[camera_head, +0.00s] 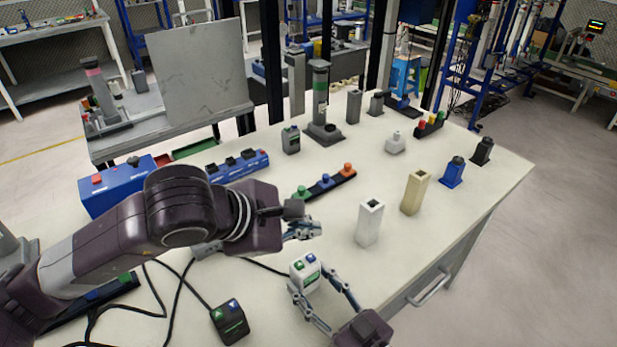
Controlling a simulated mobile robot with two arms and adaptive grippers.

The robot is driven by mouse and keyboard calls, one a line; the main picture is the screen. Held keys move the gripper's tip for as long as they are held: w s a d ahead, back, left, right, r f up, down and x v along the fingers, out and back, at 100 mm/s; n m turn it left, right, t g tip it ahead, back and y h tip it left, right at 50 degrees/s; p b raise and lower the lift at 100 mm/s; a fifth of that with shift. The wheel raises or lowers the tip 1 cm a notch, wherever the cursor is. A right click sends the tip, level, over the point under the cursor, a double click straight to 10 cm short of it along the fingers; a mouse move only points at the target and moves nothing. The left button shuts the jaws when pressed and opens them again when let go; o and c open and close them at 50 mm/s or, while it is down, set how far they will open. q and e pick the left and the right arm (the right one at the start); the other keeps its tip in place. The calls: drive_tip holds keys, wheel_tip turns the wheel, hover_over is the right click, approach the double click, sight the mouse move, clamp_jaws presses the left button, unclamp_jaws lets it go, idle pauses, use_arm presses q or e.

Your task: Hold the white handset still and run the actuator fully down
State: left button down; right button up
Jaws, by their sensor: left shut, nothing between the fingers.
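The white handset (305,274) stands near the front of the table, with a green and a blue button on top and a green label on its side. My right gripper (308,277) comes in from below, with one finger on each side of the handset, shut on it. My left gripper (313,228) is shut and empty just behind and above the handset, apart from its buttons.
A black handset (230,321) with a cable lies at the front left. A white block (370,223) and a beige block (414,192) stand to the right. A button strip (325,184) lies behind my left gripper. The table's right front is clear.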

drive_tip(key=shift+o, duration=1.2)
drive_tip(key=shift+s, duration=0.1)
